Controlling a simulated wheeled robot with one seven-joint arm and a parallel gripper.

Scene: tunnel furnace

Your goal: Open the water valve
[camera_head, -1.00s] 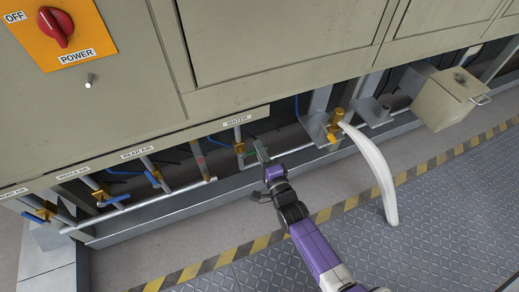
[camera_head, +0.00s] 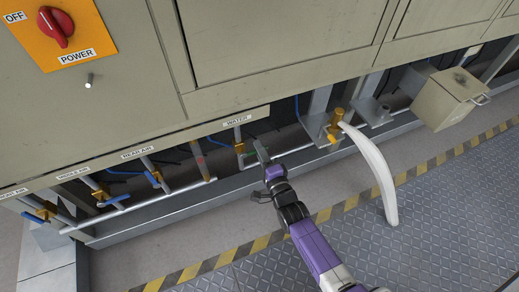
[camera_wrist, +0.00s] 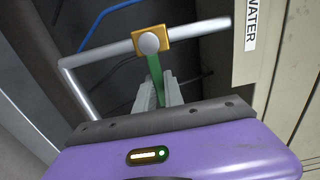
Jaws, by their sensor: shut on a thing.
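The water valve (camera_wrist: 151,42) shows in the wrist view as a brass block with a round grey knob on a metal pipe. A green handle (camera_wrist: 155,78) runs from the block down between my gripper's fingers. My gripper (camera_wrist: 158,90) is shut on this handle. In the head view the valve (camera_head: 240,148) sits on the pipe below the WATER label (camera_head: 237,120). My gripper (camera_head: 260,152) is just right of it, and the handle is mostly hidden there.
Blue-handled air valves (camera_head: 112,203) line the pipes to the left. A brass fitting with a white hose (camera_head: 378,165) stands to the right, near my arm. A box (camera_head: 447,98) is further right. The patterned floor plate (camera_head: 450,220) is clear.

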